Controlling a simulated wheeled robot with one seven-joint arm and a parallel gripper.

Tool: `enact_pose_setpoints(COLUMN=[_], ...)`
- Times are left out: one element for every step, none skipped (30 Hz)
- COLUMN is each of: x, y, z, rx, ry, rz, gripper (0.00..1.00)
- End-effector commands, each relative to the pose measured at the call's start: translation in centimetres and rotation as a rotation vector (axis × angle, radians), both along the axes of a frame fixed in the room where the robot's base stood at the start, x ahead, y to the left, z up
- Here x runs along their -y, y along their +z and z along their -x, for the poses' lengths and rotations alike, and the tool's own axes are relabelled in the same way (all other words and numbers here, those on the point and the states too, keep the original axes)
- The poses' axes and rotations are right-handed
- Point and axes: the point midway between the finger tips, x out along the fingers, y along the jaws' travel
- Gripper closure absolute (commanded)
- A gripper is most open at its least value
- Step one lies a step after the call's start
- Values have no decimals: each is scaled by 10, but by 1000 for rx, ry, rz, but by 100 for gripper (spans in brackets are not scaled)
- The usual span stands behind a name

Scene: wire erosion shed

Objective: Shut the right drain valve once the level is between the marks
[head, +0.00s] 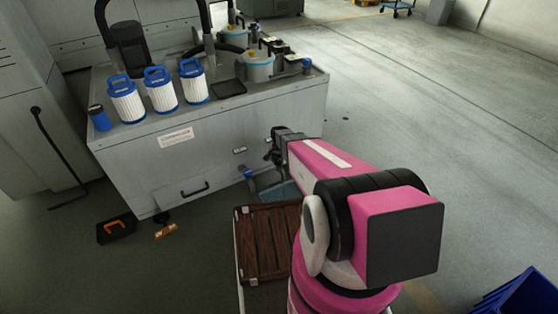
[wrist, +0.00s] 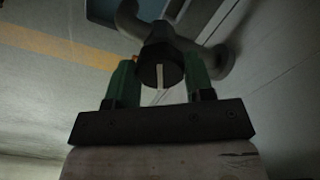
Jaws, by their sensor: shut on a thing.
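My gripper (head: 274,156) is at the lower right front of the grey cabinet (head: 130,165). In the wrist view its two green fingers (wrist: 160,84) are shut on a dark round valve knob (wrist: 150,72), one on each side. A pale line on the knob's face stands nearly upright. A grey pipe (wrist: 222,62) runs behind the knob. In the head view my gripper and arm hide this valve. A blue valve (head: 249,173) shows to the left, low on the cabinet front. A pale blue container (head: 282,190) sits below, partly hidden; I cannot make out its level or any marks.
Several white filters with blue ends (head: 161,90) stand on the cabinet, beside a dark tray (head: 229,88) and lidded pots (head: 258,66). A black toolbox (head: 115,229) and an orange item (head: 166,231) lie on the floor. A blue bin (head: 522,292) is at lower right.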

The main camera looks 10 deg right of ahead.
Motion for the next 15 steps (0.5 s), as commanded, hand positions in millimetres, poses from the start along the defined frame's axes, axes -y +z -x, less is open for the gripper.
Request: enact_pose_setpoints(x=[0,0,0,0,0,0,0,0,0,0,0,0,0,0,0], y=[0,0,0,0,0,0,0,0,0,0,0,0,0,0,0], z=[0,0,0,0,0,0,0,0,0,0,0,0,0,0,0], rx=[0,0,0,0,0,0,0,0,0,0,0,0,0,0,0], ry=[20,31,45,54,61,70,76,81,85,87,89,90,91,91,91], rz=[0,0,0,0,0,0,0,0,0,0,0,0,0,0,0], gripper=[75,75,75,75,75,75,75,75,75,75,75,75,75,75,75])
